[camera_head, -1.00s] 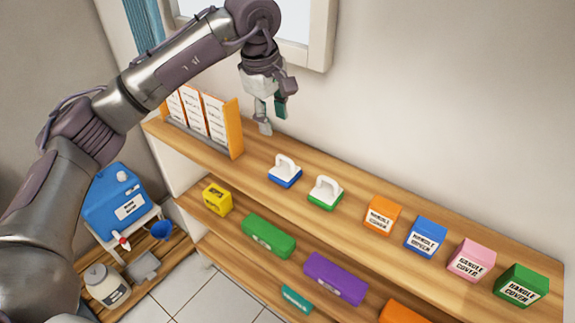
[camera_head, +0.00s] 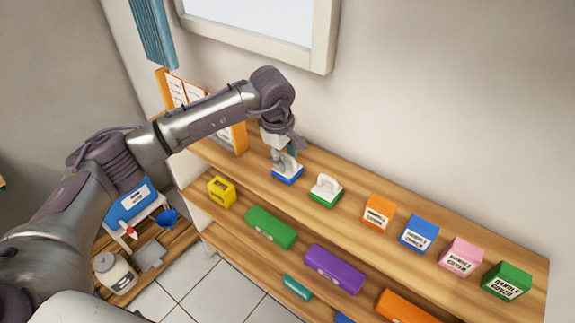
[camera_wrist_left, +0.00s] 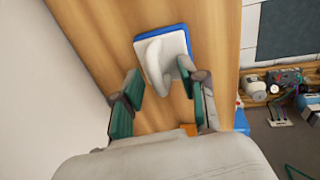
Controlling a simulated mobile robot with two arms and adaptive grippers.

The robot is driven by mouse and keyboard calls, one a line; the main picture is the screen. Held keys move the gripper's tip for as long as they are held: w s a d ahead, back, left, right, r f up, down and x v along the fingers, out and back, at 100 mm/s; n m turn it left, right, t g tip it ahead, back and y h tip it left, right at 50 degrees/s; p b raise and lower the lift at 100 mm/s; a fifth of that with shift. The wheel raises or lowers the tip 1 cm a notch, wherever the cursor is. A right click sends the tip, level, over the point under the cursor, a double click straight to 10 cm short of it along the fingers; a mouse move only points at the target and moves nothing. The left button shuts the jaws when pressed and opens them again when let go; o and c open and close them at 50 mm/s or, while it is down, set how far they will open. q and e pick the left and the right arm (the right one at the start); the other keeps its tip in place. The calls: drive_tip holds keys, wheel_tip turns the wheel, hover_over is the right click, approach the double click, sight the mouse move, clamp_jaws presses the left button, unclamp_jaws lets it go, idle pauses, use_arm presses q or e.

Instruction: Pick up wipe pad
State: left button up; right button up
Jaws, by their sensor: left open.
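A wipe pad with a white handle and blue base (camera_head: 288,177) sits on the top shelf; it also shows in the left wrist view (camera_wrist_left: 166,56). A second pad with a white handle and green base (camera_head: 326,190) stands to its right. My left gripper (camera_head: 284,160) is at the blue pad from above and partly hides it. In the left wrist view, its two green-padded fingers (camera_wrist_left: 160,98) are open, and the blue pad's handle lies ahead, roughly between the fingertips. I see no grip on it. My right gripper is not in view.
Handle cover boxes in orange (camera_head: 379,212), blue (camera_head: 419,234), pink (camera_head: 461,256) and green (camera_head: 506,279) line the top shelf to the right. An orange rack (camera_head: 238,139) stands left of the pads. The wall is close behind the shelf.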

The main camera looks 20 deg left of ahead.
use_arm(q)
clamp_jaws()
idle(0.4)
drive_tip(key=shift+r, duration=0.1)
drive_tip(key=shift+r+b, duration=0.25)
drive_tip(key=shift+b, duration=0.1)
drive_tip(key=r+b, duration=0.1)
drive_tip(key=d+r+b, duration=0.1)
drive_tip(key=r, duration=0.1)
drive_tip(key=shift+s+r, duration=0.1)
drive_tip(key=shift+r, duration=0.2)
drive_tip(key=s+d+r+b, duration=0.1)
drive_tip(key=d+r, duration=0.1)
drive_tip(key=d, duration=0.1)
drive_tip(key=s+d+r+b, duration=0.1)
drive_tip(key=d+r, duration=0.1)
drive_tip(key=d, duration=0.1)
drive_tip(key=s+d+r+b, duration=0.1)
drive_tip(key=d, duration=0.2)
drive_tip(key=shift+s+r, duration=0.1)
drive_tip(key=shift+r, duration=0.3)
drive_tip(key=shift+s+d+r, duration=0.2)
drive_tip(key=shift+d+r, duration=0.25)
drive_tip(key=shift+d, duration=0.1)
drive_tip(key=c, duration=0.7)
unclamp_jaws()
clamp_jaws()
